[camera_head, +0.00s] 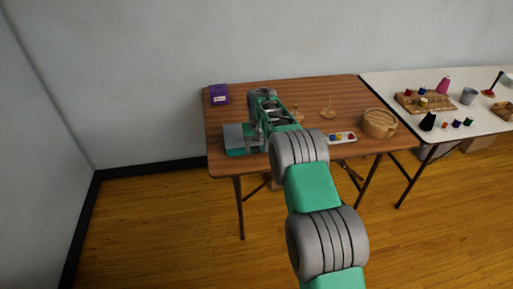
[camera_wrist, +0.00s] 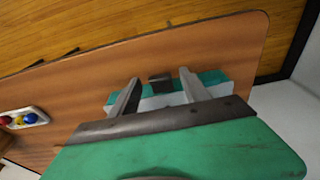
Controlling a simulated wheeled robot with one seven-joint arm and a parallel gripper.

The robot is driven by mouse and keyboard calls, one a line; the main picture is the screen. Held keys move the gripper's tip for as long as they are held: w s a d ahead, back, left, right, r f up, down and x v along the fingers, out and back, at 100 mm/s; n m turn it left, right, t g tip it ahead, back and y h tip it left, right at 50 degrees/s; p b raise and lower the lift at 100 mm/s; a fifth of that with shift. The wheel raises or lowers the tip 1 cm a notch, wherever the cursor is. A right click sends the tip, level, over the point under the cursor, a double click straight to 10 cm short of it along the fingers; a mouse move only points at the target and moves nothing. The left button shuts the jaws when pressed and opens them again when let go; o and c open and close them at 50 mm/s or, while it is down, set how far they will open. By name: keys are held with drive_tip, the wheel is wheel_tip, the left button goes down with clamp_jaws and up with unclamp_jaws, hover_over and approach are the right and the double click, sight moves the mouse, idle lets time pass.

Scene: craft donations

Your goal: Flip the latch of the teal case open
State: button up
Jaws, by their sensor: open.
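The teal case (camera_head: 235,152) lies on the left part of the brown table, with a grey upper part and a teal lower part. In the wrist view the case (camera_wrist: 214,77) is partly hidden behind my gripper. A small dark block, seemingly its latch (camera_wrist: 160,86), shows between my fingers; I cannot tell whether it is flipped. My gripper (camera_wrist: 159,79) is open, with one finger to each side of the latch and nothing held. Contact cannot be made out. In the head view my gripper (camera_head: 257,137) is at the right side of the case, partly hidden by my arm.
The brown table (camera_head: 222,111) also bears a purple box (camera_head: 219,94), a round wooden basket (camera_head: 379,123) and a white tray with coloured balls (camera_head: 342,138), which shows in the wrist view (camera_wrist: 22,119). A white table (camera_head: 390,83) with craft things stands to the right.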

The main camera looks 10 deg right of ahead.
wheel_tip(320, 180, up, 8)
drive_tip(key=s, duration=0.1)
drive_tip(key=shift+s+f+b, duration=0.15)
drive_tip(key=shift+b, duration=0.3)
